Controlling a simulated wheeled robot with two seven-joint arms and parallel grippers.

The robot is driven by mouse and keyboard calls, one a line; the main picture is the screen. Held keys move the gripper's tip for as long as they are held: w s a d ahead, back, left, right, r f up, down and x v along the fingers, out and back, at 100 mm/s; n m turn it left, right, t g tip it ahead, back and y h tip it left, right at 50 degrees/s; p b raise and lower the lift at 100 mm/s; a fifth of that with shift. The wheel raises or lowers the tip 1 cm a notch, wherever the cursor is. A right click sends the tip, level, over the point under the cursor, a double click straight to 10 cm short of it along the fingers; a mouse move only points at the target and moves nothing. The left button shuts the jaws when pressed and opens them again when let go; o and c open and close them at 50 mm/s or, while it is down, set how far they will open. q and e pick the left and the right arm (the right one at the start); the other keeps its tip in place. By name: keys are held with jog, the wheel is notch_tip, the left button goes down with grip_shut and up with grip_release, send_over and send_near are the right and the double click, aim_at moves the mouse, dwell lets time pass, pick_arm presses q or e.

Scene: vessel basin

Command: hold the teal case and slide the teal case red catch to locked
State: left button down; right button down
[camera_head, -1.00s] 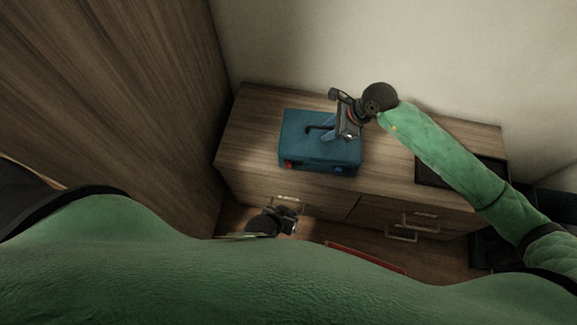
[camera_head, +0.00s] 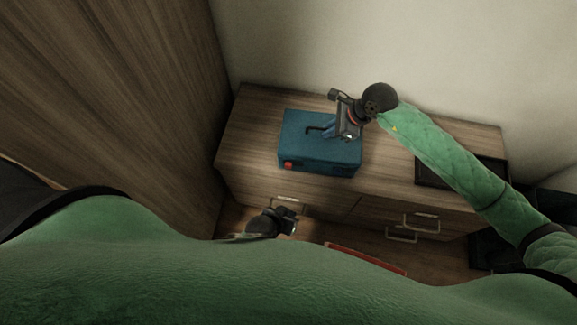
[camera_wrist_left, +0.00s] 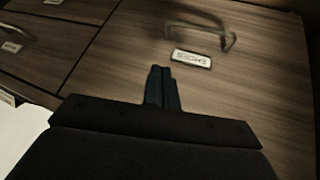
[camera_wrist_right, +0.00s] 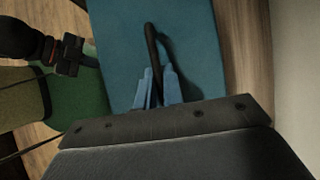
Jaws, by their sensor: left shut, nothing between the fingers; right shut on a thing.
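The teal case (camera_head: 300,148) stands on the wooden cabinet top, and its top fills the middle of the right wrist view (camera_wrist_right: 118,40). A small red part (camera_head: 288,165), which looks like the catch, sits at the left of its front face; its setting is too small to tell. My right gripper (camera_head: 331,131) is above the case. In the right wrist view its blue fingers (camera_wrist_right: 157,85) are shut on the case's dark handle (camera_wrist_right: 153,42). My left gripper (camera_head: 293,221) is lower, in front of the drawers, apart from the case. Its fingers (camera_wrist_left: 162,88) are shut and empty.
The cabinet (camera_head: 247,145) has drawers with metal handles (camera_head: 421,217); one handle (camera_wrist_left: 200,32) is close ahead of the left fingers. A dark tray (camera_head: 428,172) lies right of the case, partly under my right arm. A tall wooden panel (camera_head: 130,90) stands at left.

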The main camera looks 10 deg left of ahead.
dwell(0.5)
pick_arm(q)
jog(key=s+a+f, duration=0.3)
jog(key=s+a, duration=0.2)
jog(key=s, duration=0.5)
jog(key=w+a+r+n+t, duration=0.3)
jog(key=w+r+n+t, duration=0.1)
jog(key=r+n, duration=0.5)
jog(key=w+a+r+n+t, duration=0.3)
jog(key=w+r+n+t, duration=0.1)
jog(key=r+n+t, duration=0.3)
notch_tip(320, 180, up, 3)
jog(key=shift+a+f+n+y, duration=0.2)
jog(key=shift+a+n+y, duration=0.1)
jog(key=shift+n, duration=0.9)
